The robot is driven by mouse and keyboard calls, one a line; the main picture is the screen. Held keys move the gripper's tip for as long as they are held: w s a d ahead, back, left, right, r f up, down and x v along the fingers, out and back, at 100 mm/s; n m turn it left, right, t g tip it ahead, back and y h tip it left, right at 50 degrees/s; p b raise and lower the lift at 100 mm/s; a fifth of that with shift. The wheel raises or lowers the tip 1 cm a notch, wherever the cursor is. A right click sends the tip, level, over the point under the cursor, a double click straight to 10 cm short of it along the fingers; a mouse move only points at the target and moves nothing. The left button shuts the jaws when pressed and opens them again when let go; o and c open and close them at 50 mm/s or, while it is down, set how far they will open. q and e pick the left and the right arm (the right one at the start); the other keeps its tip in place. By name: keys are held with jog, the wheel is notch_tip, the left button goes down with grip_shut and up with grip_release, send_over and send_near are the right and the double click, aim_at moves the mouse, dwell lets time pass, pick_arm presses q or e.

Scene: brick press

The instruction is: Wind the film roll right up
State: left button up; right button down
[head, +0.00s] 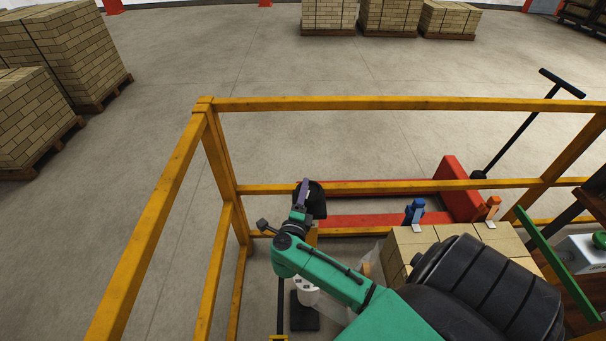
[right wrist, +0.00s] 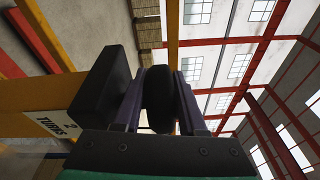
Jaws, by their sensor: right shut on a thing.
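My right gripper (head: 303,192) reaches in from the lower right, at a dark crank-like part (head: 317,203) on top of an orange post (head: 312,236). In the right wrist view its two purple fingers are shut on a dark rounded handle (right wrist: 158,95). A black block (right wrist: 103,88) sits beside the handle, against the yellow post (right wrist: 45,100). A white label (right wrist: 56,124) on the post seems to read "2 TURNS". A white piece (head: 307,291) shows partly under my forearm; I cannot tell whether it is the film roll. My left gripper is out of view.
A yellow guard rail (head: 400,104) runs around the station. A stack of bricks (head: 408,238) with blue (head: 414,211) and orange (head: 493,207) clips stands to the right. A red pallet truck (head: 459,190) is beyond the rail. Open floor (head: 330,65) lies behind.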

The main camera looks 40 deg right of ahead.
jog(key=m+g+h+b, duration=0.1)
jog(key=f+m+g+h+b, duration=0.1)
jog(key=g, duration=0.1)
jog(key=shift+w+d+m, duration=0.1)
jog(key=shift+m, duration=0.2)
jog(key=m+g+h+b, duration=0.1)
jog(key=m+g+b, duration=0.1)
jog(key=g, duration=0.1)
jog(key=shift+d+r, duration=0.15)
jog(key=shift+d+g+b, duration=0.1)
jog(key=shift+g+b, duration=0.3)
jog(key=shift+g, duration=0.1)
jog(key=shift+r, duration=0.1)
jog(key=c, duration=0.8)
grip_release()
jog(key=shift+o, duration=0.2)
jog(key=shift+r+h, duration=0.1)
jog(key=shift+h, duration=0.2)
